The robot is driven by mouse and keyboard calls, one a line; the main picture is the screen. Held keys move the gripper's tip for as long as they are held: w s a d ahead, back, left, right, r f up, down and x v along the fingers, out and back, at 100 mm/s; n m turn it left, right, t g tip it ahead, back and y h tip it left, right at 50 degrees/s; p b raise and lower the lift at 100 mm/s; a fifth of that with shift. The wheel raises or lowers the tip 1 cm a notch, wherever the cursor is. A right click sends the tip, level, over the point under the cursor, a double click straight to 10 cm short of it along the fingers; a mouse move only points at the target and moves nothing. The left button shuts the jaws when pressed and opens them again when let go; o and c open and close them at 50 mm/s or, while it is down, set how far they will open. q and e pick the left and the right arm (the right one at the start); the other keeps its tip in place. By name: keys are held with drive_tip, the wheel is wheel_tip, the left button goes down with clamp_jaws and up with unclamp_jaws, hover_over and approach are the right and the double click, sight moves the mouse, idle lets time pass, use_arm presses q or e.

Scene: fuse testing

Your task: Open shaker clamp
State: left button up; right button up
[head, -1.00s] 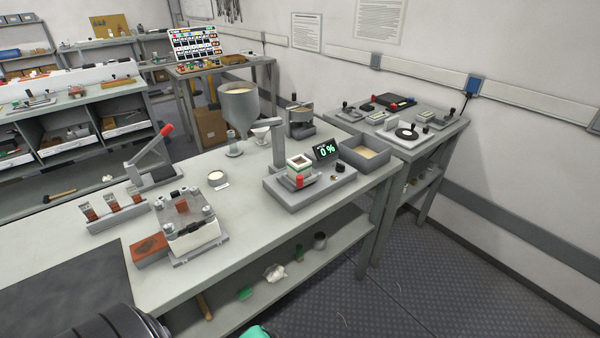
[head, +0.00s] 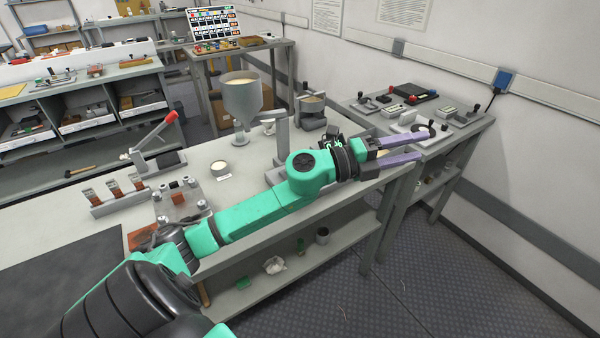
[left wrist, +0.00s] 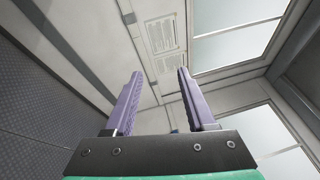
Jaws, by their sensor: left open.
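The shaker's grey base (head: 273,177) stands on the bench in the head view. Most of it, with the clamp and its red-tipped handle, is hidden behind my left arm, so the clamp's state cannot be seen. My left gripper (head: 425,146) is open and empty, stretched past the bench's right end and above the floor gap. Its purple fingers point right, toward the side table. My right gripper is out of view.
A funnel hopper (head: 241,100) stands behind the shaker. A lever press with a red handle (head: 158,140) and a fuse rack (head: 115,195) are at the left. A side table (head: 462,133) holds several devices at the right. The dark mat (head: 60,250) is clear.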

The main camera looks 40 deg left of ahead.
use_arm(q)
drive_tip(key=s+a+f+m+g+y, duration=0.1)
drive_tip(key=s+a+m+g+y, duration=0.2)
drive_tip(key=a, duration=0.5)
drive_tip(key=s+a+f+m+g+y, duration=0.2)
drive_tip(key=s+a+g+y, duration=0.15)
drive_tip(key=a+y, duration=0.4)
drive_tip(key=s+a+f+m+g+y, duration=0.1)
drive_tip(key=s+a+m+g+y, duration=0.2)
drive_tip(key=a, duration=0.6)
drive_tip(key=shift+n+g+h, duration=0.4)
drive_tip(key=shift+g+h, duration=0.05)
drive_tip(key=shift+g, duration=0.1)
drive_tip(key=p+x, duration=0.2)
drive_tip(key=x, duration=1.2)
drive_tip(key=shift+w+f, duration=0.25)
drive_tip(key=shift+f, duration=0.05)
clamp_jaws()
drive_tip(key=shift+r, duration=0.15)
